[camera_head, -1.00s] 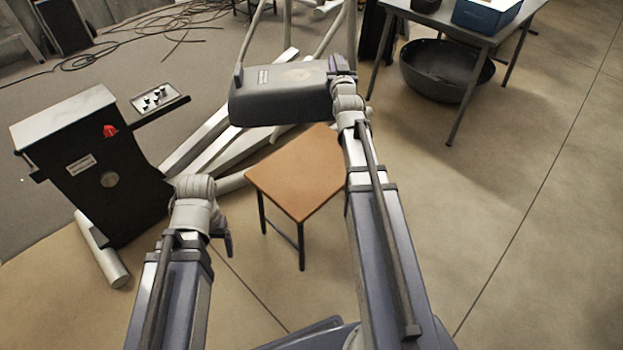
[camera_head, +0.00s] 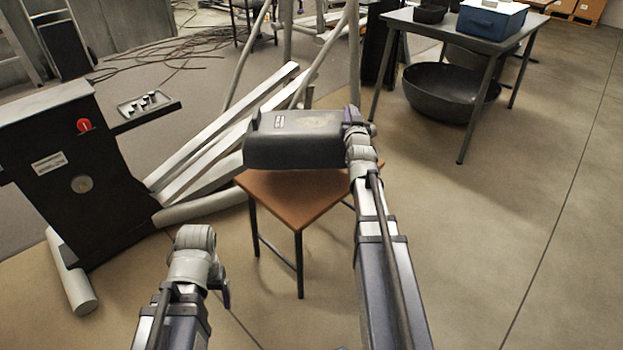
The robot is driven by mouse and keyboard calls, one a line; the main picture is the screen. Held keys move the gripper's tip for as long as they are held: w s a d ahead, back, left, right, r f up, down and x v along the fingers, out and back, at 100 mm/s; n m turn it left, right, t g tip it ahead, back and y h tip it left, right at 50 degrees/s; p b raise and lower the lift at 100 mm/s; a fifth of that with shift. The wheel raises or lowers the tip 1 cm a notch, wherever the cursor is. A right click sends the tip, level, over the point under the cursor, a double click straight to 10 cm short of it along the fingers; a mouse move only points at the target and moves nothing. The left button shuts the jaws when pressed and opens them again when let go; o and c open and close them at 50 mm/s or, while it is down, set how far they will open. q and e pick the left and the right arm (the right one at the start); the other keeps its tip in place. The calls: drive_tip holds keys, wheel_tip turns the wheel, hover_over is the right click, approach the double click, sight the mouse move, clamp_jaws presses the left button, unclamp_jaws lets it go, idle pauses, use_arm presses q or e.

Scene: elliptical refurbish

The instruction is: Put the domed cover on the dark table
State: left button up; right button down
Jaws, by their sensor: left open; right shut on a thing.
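The domed cover (camera_head: 297,143) is a dark grey, boxy shell with rounded corners and a small label on top. My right gripper (camera_head: 353,122) is shut on its right end. The cover hangs over the back part of a brown-topped stool (camera_head: 302,205); I cannot tell whether it touches the stool. The dark table (camera_head: 447,32) stands at the upper right, apart from the cover. My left gripper (camera_head: 222,290) is low at the left, open and away from everything; its fingers are mostly hidden by its wrist.
The right floor is clear.

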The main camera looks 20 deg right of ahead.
drive_tip(key=shift+f, duration=0.2)
wheel_tip(320, 180, down, 6)
drive_tip(key=b, duration=0.6)
wheel_tip(320, 180, down, 4)
drive_tip(key=b, duration=0.4)
drive_tip(key=shift+r, duration=0.15)
drive_tip(key=c, duration=0.8)
unclamp_jaws()
drive_tip(key=shift+o, duration=0.2)
